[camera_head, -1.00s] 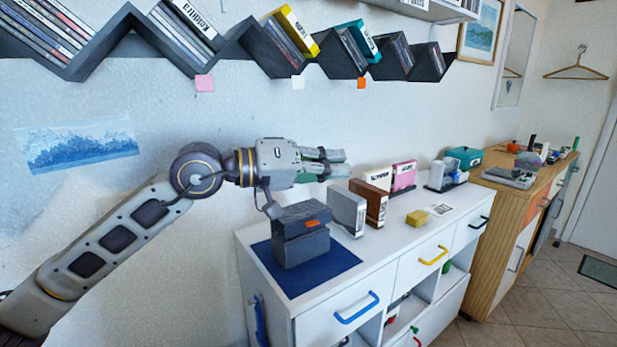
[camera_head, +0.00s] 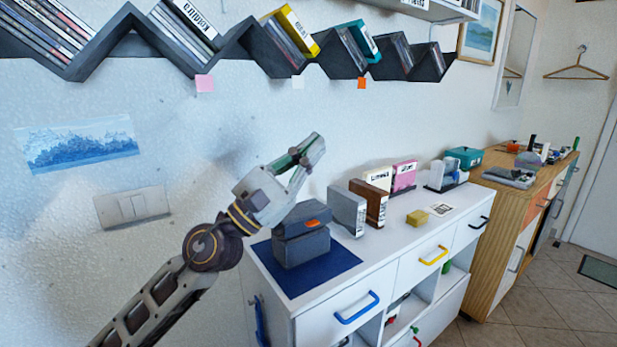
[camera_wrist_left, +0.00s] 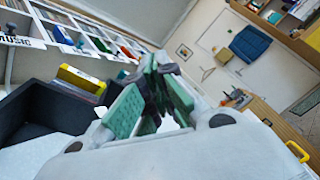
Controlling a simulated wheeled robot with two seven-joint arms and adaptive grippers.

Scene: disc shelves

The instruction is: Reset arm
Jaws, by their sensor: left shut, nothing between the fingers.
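My left gripper (camera_head: 312,148) is shut and empty in the head view. It points up and to the right, in front of the white wall, above the left end of the white cabinet. Its green-padded fingers (camera_wrist_left: 158,100) show in the left wrist view. My left arm comes in from the bottom left. My right gripper is in neither view.
A dark grey box (camera_head: 300,248) sits on a blue mat (camera_head: 330,272) on the white cabinet (camera_head: 395,255), just below the gripper. Several upright cases, including a brown one (camera_head: 372,204), stand beyond it. A zigzag disc shelf (camera_head: 235,52) runs above. Open wall lies left.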

